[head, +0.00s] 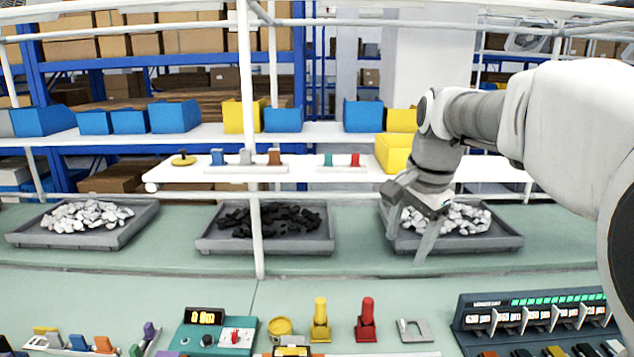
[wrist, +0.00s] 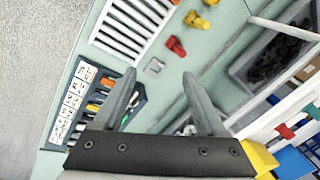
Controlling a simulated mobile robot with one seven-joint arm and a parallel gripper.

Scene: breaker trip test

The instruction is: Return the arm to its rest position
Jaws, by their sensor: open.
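My gripper (head: 407,240) hangs from the arm at the right of the head view, over the front of the right grey tray (head: 510,241) of white pieces. Its two fingers are spread apart with nothing between them. The wrist view also shows my gripper (wrist: 160,80) open and empty above the bench. The breaker panel (head: 540,315), with a row of small displays and coloured switches, stands at the lower right of the head view. It shows at the left in the wrist view (wrist: 88,98). The gripper is apart from it.
A teal meter (head: 212,338), yellow stamp-like piece (head: 320,322), red one (head: 367,322) and grey bracket (head: 413,330) stand on the near bench. Trays of dark (head: 265,244) and white pieces line the back.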

